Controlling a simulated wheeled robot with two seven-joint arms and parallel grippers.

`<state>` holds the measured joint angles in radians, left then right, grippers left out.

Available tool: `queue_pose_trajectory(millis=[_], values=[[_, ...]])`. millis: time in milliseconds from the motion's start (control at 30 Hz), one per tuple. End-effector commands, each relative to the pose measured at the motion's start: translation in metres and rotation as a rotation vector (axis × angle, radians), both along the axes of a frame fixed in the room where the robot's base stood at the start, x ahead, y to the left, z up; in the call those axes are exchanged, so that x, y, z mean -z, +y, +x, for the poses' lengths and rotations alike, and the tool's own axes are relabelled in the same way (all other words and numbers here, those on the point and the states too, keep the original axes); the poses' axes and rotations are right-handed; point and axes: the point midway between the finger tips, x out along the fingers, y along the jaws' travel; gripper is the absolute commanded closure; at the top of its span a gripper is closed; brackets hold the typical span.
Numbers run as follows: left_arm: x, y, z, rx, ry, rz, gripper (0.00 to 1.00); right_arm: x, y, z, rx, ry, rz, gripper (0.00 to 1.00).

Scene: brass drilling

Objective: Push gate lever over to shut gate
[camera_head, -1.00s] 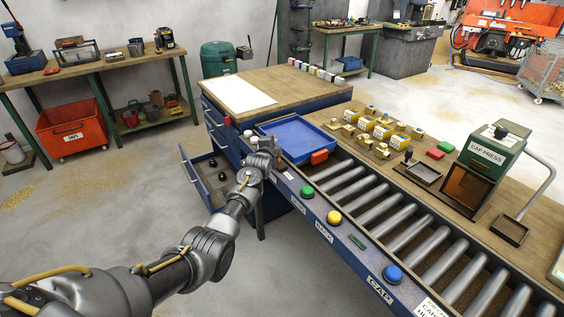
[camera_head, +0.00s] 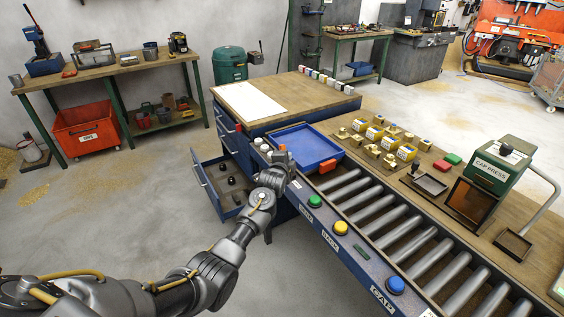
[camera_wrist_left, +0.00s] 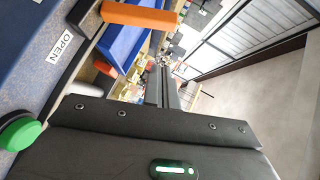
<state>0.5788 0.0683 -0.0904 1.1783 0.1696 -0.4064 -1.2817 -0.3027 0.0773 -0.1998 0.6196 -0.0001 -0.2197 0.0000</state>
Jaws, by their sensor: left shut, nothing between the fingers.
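The gate lever shows as an orange handle (camera_head: 282,148) just beyond my left gripper (camera_head: 279,162) in the head view, by the near corner of the blue tray. An orange-red block (camera_head: 327,165), perhaps the gate, stands at the tray's roller-side edge. My right gripper is out of view.
The blue tray (camera_head: 303,146) sits at the head of the roller conveyor (camera_head: 385,212). Green (camera_head: 314,201), yellow (camera_head: 340,228) and blue (camera_head: 395,285) buttons line the front rail. An open drawer (camera_head: 222,188) is left of my gripper. White cylinders stand near the tray corner.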

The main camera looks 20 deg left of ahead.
Motion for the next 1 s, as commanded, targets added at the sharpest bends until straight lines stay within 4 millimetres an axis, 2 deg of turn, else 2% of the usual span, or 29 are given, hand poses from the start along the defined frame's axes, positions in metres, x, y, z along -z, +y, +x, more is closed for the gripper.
queue_pose_trajectory(millis=[200,400,600,1000], values=[[-0.009,-0.003,-0.036,-0.001,-0.002,0.002,1.0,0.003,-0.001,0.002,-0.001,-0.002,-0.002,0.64],[-0.015,-0.006,-0.058,-0.001,-0.001,0.001,1.0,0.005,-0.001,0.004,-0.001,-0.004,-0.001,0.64],[-0.018,-0.007,-0.066,-0.001,0.0,0.0,1.0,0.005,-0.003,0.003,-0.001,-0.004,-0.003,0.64],[-0.018,-0.007,-0.067,-0.001,0.0,0.0,1.0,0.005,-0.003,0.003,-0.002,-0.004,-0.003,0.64]])
